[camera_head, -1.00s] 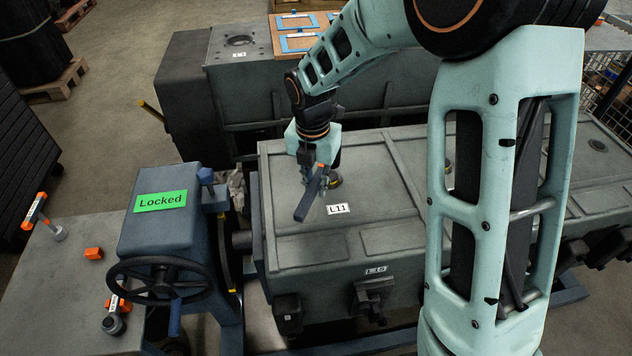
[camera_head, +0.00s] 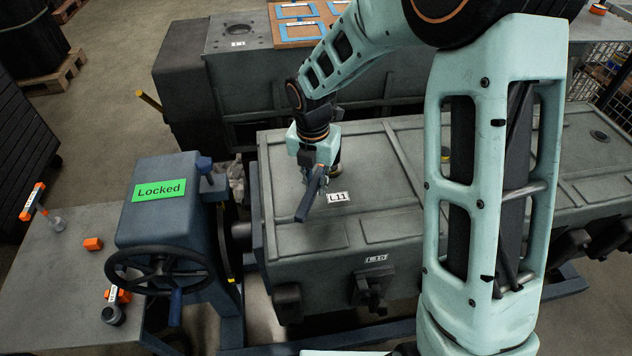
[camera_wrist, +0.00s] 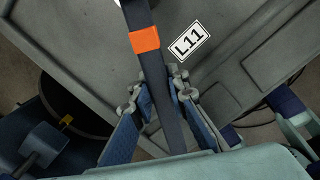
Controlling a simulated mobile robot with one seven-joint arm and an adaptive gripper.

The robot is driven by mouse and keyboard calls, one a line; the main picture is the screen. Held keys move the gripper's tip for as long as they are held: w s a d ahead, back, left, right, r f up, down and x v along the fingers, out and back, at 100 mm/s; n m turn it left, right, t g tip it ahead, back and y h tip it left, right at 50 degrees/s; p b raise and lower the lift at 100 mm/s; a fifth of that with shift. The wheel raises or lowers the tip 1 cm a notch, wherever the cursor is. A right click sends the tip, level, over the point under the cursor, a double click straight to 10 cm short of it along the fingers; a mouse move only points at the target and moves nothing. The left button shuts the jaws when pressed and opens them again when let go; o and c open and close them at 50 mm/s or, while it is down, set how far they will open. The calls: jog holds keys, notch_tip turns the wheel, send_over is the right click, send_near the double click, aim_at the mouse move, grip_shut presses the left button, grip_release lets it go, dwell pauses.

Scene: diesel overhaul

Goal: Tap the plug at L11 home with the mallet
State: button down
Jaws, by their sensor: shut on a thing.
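My gripper (camera_head: 308,172) is above the grey engine block near its left end. It is shut on a dark bar with an orange band, which looks like the mallet (camera_head: 308,199); its dark length also shows between the fingers in the wrist view (camera_wrist: 158,85). The mallet's head cannot be made out.
A blue-grey stand with a handwheel (camera_head: 160,272) and a green "Locked" sign (camera_head: 161,189) is at the left. A grey table (camera_head: 60,290) beside it holds orange-marked tools. Another grey block (camera_head: 235,80) stands behind. The block's top left of my gripper is clear.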

aim_at(317, 177)
notch_tip(317, 177, up, 2)
jog(key=shift+r+p, duration=0.1)
jog(key=shift+p, duration=0.45)
jog(key=shift+w+r+p, duration=0.1)
jog(key=shift+r+p, duration=0.3)
jog(key=shift+p, duration=0.65)
jog(key=shift+w+g+p, duration=0.1)
jog(key=shift+g+p, duration=0.2)
jog(key=shift+p, duration=0.2)
jog(key=shift+f, duration=0.1)
